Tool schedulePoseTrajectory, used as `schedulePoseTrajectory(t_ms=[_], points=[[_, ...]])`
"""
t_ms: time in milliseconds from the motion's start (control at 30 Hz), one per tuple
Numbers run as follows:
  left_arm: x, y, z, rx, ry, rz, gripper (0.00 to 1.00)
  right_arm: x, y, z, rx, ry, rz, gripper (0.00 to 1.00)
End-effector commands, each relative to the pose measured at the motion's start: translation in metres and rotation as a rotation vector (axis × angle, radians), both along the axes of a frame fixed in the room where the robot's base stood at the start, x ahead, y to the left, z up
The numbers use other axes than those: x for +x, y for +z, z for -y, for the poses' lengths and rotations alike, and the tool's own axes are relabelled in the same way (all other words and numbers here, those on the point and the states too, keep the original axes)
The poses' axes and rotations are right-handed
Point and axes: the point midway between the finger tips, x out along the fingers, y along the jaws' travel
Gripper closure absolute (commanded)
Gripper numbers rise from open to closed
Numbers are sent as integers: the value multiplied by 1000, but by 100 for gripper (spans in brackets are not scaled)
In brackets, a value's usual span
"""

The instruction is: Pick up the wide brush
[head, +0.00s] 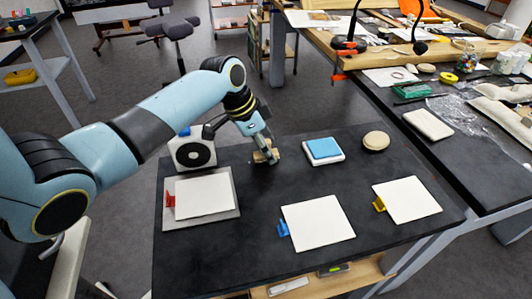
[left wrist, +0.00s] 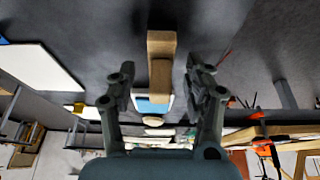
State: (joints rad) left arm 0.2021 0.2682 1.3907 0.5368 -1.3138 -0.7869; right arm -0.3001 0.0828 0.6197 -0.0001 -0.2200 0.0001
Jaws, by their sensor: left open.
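The wide brush (head: 258,157) appears as a small tan, wooden-looking piece on the black table, partly hidden by my left gripper (head: 267,156). In the left wrist view the brush (left wrist: 160,65) is a tan bar with a broader end at the top, seen between the lines of my two fingers. My left gripper (left wrist: 160,90) is open, with a finger on each side of the brush and visible gaps to it. I cannot tell how far the fingertips reach down beside it. My right gripper is in neither view.
On the black table (head: 260,240) stand a white unit with a black disc (head: 194,153), a white panel with a red clip (head: 204,195), panels with blue (head: 318,222) and yellow (head: 407,199) clips, a blue pad (head: 323,149) and a beige disc (head: 376,140). Cluttered benches lie behind right.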

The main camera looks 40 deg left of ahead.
Motion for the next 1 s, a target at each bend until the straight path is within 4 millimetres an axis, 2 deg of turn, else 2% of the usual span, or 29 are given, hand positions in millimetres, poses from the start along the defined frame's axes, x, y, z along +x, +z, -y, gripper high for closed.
schedulePoseTrajectory(t_ms=[133, 533, 833, 1000], points=[[0, 0, 0, 1, 0, 1, 48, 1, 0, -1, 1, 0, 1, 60], [0, 1, 0, 0, 0, 0, 100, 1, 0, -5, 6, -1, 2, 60], [0, 1, 0, 0, 0, 1, 100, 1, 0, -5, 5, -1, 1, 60], [1, 10, -1, 0, 1, 3, 100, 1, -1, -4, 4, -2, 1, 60]])
